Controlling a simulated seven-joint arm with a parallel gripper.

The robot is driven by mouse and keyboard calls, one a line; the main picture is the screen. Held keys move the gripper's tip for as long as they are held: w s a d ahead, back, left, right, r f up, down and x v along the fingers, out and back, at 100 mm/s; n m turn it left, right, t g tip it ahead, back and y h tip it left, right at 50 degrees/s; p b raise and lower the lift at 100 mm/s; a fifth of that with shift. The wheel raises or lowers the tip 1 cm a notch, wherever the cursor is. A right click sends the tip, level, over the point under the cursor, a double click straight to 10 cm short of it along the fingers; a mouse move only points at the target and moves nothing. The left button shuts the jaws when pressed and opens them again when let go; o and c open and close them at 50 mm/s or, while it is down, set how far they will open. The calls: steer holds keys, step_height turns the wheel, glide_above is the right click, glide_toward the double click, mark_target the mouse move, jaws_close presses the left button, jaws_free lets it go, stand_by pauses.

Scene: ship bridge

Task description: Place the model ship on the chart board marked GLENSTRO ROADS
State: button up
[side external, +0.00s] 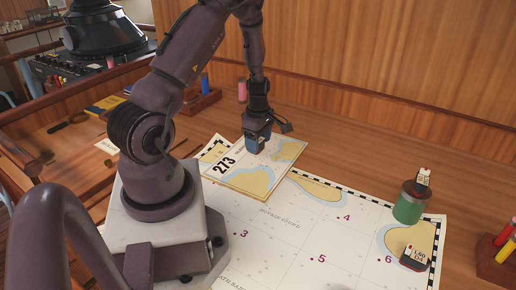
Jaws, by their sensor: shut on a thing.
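My gripper (258,139) is shut on a small dark-blue thing (252,141), low over the chart board (247,179) numbered 273. The fingers hide much of the held thing, so I cannot tell its full shape or whether it touches the board. The board is cream and blue with tan land, and lies tilted on the large chart; its name is too small to read. A small model ship (423,180) with a white top stands on a green cylinder (408,206) at the right. Another dark-hulled model ship (414,259) with a white marked block is at the lower right.
The large chart (282,241) with numbered spots covers the table's front. Coloured pens in a wooden holder (497,262) stand at the right edge. A pink cylinder (242,91) and a blue one (205,83) stand at the back. The wooden tabletop (340,140) behind the chart is clear.

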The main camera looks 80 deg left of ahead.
steer(key=shift+f, duration=1.4)
steer(key=shift+f, duration=0.15)
steer(key=o, duration=0.9)
